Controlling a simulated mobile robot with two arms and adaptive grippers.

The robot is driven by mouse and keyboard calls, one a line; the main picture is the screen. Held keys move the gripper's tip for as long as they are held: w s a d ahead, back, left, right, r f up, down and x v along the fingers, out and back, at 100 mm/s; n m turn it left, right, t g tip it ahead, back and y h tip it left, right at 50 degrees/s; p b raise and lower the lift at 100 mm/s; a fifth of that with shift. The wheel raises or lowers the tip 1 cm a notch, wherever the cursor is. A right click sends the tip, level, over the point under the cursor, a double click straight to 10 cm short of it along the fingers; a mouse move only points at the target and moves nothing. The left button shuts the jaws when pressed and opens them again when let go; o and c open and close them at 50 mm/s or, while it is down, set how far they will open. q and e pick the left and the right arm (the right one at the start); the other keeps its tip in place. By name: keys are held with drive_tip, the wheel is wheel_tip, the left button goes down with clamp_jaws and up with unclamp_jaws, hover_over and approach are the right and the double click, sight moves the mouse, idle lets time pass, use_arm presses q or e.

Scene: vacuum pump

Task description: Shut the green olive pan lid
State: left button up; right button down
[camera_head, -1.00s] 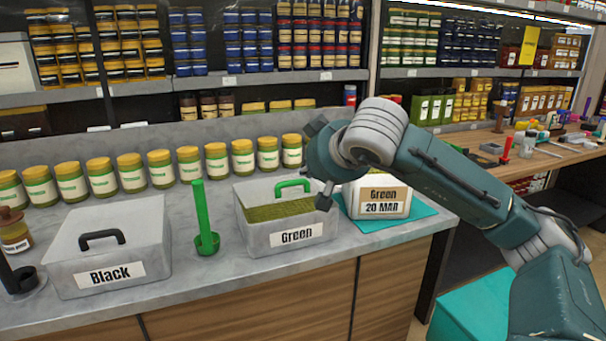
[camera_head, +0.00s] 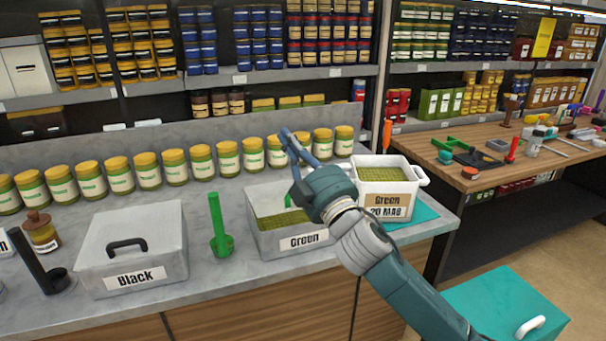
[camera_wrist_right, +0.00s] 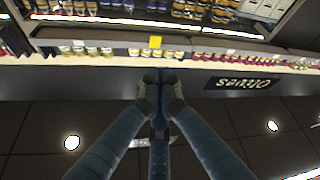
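The grey pan labelled "Green" (camera_head: 262,238) stands on the counter, with green olives (camera_head: 285,222) showing inside. A plain grey panel (camera_head: 264,199) shows behind the olives; I cannot tell whether it is the lid or the pan's back wall. The green handle (camera_head: 288,200) is mostly hidden by my right gripper. My right gripper (camera_head: 288,136) is above the pan's right side, fingers pointing up and back. In the right wrist view, its fingertips (camera_wrist_right: 160,88) meet with nothing visible between them. My left gripper is out of view.
A closed pan labelled "Black" (camera_head: 135,240) and a green ladle in its holder (camera_head: 219,230) stand to the left. A white olive tub (camera_head: 388,200) stands on a teal mat (camera_head: 425,213) to the right. A row of jars (camera_head: 203,160) lines the back.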

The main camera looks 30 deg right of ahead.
drive_tip(key=s+d+f+m+g+h+p, duration=0.1)
drive_tip(key=d+f+m+g+h, duration=0.35)
drive_tip(key=f+m, duration=0.7)
drive_tip(key=shift+n+g+y, duration=0.45)
drive_tip(key=shift+n+y, duration=0.2)
drive_tip(key=shift+y, duration=0.1)
drive_tip(key=p+x, duration=0.1)
drive_tip(key=x, duration=0.2)
drive_tip(key=d+p+x, duration=0.1)
drive_tip(key=x, duration=0.3)
drive_tip(key=f+p+x, duration=0.1)
drive_tip(key=x, duration=0.2)
drive_tip(key=shift+d+f, duration=0.15)
drive_tip(key=shift+d, duration=0.15)
drive_tip(key=f, duration=0.1)
drive_tip(key=s+f, duration=0.1)
drive_tip(key=shift+a+f+p, duration=0.2)
drive_tip(key=shift+f+p, duration=0.15)
drive_tip(key=shift+f, duration=0.05)
drive_tip(key=shift+s+f, duration=0.35)
drive_tip(key=shift+f, duration=0.1)
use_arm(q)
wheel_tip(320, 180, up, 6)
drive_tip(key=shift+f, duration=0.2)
use_arm(e)
drive_tip(key=shift+a+f, duration=0.1)
drive_tip(key=shift+f, duration=0.1)
